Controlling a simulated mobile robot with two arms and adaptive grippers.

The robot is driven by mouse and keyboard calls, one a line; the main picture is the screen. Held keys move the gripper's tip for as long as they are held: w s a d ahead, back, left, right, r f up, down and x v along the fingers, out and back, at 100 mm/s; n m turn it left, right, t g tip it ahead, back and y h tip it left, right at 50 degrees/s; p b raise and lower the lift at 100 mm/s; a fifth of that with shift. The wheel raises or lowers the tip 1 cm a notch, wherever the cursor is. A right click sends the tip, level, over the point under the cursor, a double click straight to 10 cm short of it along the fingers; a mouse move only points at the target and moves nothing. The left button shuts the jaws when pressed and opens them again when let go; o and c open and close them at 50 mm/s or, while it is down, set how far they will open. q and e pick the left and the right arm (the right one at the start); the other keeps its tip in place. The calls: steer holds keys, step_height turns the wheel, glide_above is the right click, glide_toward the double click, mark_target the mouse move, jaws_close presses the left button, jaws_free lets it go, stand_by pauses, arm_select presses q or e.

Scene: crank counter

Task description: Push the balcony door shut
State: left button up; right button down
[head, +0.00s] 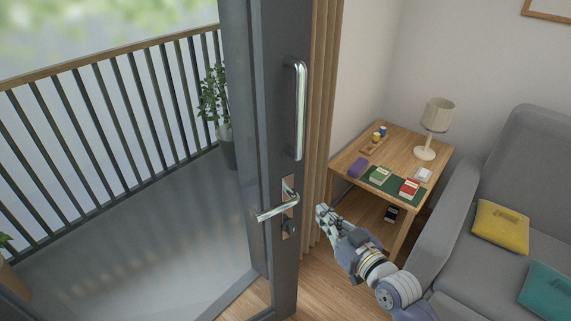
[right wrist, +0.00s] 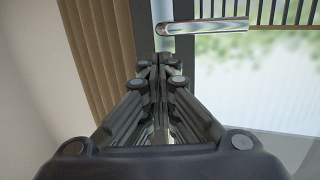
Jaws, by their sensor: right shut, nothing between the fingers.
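The balcony door (head: 268,100) is a dark grey frame with a large glass pane, standing ajar at the middle of the head view. It has a long vertical pull bar (head: 299,110) and a lever handle (head: 277,207) below it. My right gripper (head: 322,215) is shut and empty, just right of the lever, at about its height. In the right wrist view the shut fingers (right wrist: 160,62) point at the door edge, with the lever (right wrist: 205,27) just beyond them. I cannot tell whether they touch the door. My left gripper is not in view.
A wooden side table (head: 407,146) with a lamp (head: 436,122) and small boxes stands behind my right arm. A grey sofa (head: 450,218) is at the right. A brown curtain (head: 324,80) hangs behind the door. The balcony has a railing (head: 110,52) and a potted plant (head: 215,100).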

step_height(320, 180, up, 6)
steer(key=s+a+n+y, duration=0.1)
steer(key=a+y, duration=0.1)
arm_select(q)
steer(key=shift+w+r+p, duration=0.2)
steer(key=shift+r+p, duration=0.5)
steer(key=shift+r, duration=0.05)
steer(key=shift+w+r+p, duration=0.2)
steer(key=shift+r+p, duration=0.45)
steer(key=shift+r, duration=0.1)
arm_select(e)
glide_toward(279, 163)
steer(key=shift+x, duration=3.55)
steer(key=shift+r, duration=0.1)
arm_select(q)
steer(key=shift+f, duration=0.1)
